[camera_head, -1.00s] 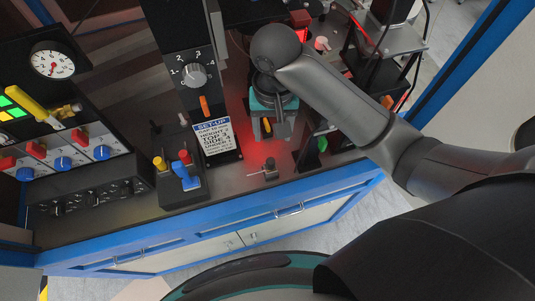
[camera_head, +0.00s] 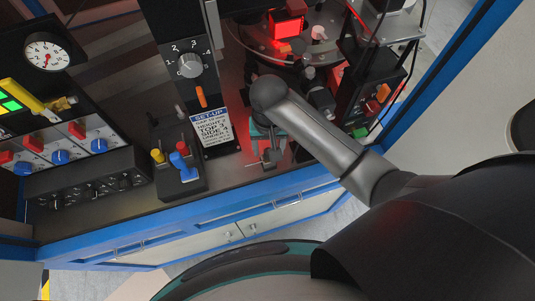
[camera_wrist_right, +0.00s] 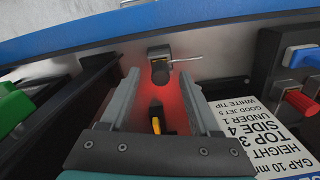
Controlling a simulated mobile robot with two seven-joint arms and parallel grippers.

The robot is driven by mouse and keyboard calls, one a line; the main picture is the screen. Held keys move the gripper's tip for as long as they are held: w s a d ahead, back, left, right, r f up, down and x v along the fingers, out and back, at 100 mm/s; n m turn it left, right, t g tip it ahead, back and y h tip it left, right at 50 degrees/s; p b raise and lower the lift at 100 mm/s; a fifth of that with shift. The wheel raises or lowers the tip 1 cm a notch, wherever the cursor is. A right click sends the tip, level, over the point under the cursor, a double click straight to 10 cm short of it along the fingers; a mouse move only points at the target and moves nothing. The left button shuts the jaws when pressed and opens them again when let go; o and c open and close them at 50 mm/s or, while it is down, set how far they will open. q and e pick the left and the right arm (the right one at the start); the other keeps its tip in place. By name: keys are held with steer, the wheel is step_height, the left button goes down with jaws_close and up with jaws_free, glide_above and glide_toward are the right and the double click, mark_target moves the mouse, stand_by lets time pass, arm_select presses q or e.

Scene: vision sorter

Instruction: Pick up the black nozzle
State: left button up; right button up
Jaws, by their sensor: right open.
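A small black cylindrical piece (camera_wrist_right: 160,70), which looks like the black nozzle, stands on the bench in the right wrist view. A thin metal rod sticks out beside it. It also shows in the head view (camera_head: 270,157), partly covered by my gripper. My right gripper (camera_wrist_right: 162,88) is open and empty. Its two grey fingers point toward the piece, which appears just beyond the gap between the tips; I cannot tell the height between them. In the head view my right gripper (camera_head: 268,148) is over the bench near its front edge. My left gripper is not in view.
A yellow-and-black item (camera_wrist_right: 157,118) shows between the fingers. The blue bench edge (camera_head: 300,188) is in front.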

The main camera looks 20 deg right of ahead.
steer(key=shift+f, duration=1.3)
jaws_close()
